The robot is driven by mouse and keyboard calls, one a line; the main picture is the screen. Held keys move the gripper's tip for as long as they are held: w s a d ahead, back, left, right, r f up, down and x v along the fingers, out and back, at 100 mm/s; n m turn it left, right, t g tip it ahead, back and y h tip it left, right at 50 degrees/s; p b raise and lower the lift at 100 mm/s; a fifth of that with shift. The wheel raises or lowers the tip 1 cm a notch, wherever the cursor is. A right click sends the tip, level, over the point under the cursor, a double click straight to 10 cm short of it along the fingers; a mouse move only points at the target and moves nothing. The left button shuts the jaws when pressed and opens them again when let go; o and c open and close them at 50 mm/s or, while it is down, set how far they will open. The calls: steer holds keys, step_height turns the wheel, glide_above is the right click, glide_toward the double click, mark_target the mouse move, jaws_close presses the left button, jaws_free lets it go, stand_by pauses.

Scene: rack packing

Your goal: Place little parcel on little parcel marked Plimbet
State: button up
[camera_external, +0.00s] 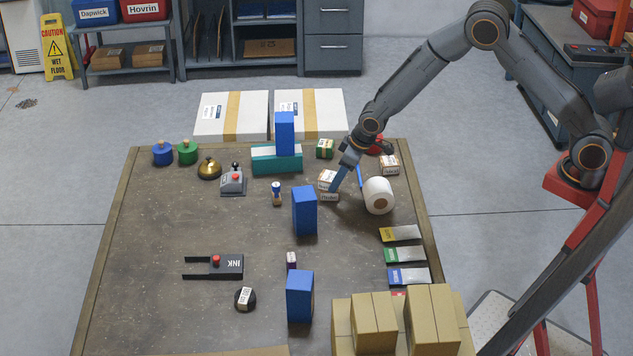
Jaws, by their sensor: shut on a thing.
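A white roll (378,195) lies close to the right. A tall blue box (304,210) stands just in front and left. The table's (150,215) left side has free room.

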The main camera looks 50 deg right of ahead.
steer(key=o, duration=1.1)
steer(key=b+v, duration=0.3)
steer(key=v, duration=0.9)
steer(key=s+d+m+g, duration=0.1)
steer(key=s+d, duration=0.7)
steer(key=s+d+f+m+g+h, duration=0.1)
steer(key=s+d+m, duration=0.1)
steer(key=s+d, duration=0.6)
steer(key=s+d+m+g, duration=0.1)
steer(key=s+d, duration=0.8)
steer(key=shift+s+f+h, duration=0.4)
